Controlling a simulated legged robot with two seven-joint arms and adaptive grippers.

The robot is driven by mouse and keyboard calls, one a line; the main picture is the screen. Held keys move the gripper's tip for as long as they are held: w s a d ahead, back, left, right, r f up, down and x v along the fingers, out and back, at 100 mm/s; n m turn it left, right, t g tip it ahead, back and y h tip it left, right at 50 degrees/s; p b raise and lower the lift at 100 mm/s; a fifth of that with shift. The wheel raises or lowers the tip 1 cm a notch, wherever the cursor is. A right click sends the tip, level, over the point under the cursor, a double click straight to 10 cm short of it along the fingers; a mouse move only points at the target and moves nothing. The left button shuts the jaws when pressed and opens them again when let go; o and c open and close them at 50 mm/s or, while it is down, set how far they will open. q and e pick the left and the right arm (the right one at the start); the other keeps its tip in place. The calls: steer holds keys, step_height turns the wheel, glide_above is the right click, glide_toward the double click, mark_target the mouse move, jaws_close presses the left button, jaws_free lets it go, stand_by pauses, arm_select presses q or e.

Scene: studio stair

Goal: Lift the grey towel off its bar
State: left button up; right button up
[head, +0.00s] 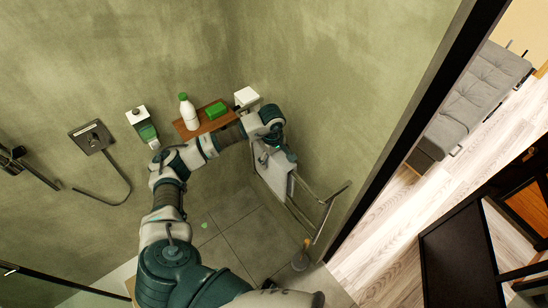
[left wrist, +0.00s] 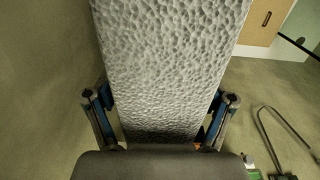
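The grey towel (head: 273,178) hangs on the metal bar (head: 333,193) on the right wall in the head view. My left gripper (head: 281,154) is at the towel's upper part, and the arm partly hides the towel there. In the left wrist view, the pale, bumpy towel (left wrist: 170,55) fills the middle. The two fingers of my left gripper (left wrist: 164,103) stand apart, one on each side of the towel, with no clear grip on it. Whether they touch its edges I cannot tell. My right gripper is not in view.
A wooden shelf (head: 193,128) holds a white bottle (head: 187,112) and a green item (head: 216,110) near my forearm. A shower fitting (head: 92,138) is on the left wall. A brush-like thing (head: 301,259) stands on the floor below the bar. A doorway opens at right.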

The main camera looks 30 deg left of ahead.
arm_select(q)
steer(key=c, duration=1.1)
steer(key=shift+r+p, duration=1.35)
steer(key=shift+r, duration=1.15)
step_height(320, 180, up, 4)
steer(key=shift+r+p, duration=0.1)
steer(key=shift+p, duration=1)
steer(key=shift+r+p, duration=0.5)
steer(key=shift+r, duration=0.75)
step_height(320, 180, up, 12)
steer(key=shift+f, duration=0.1)
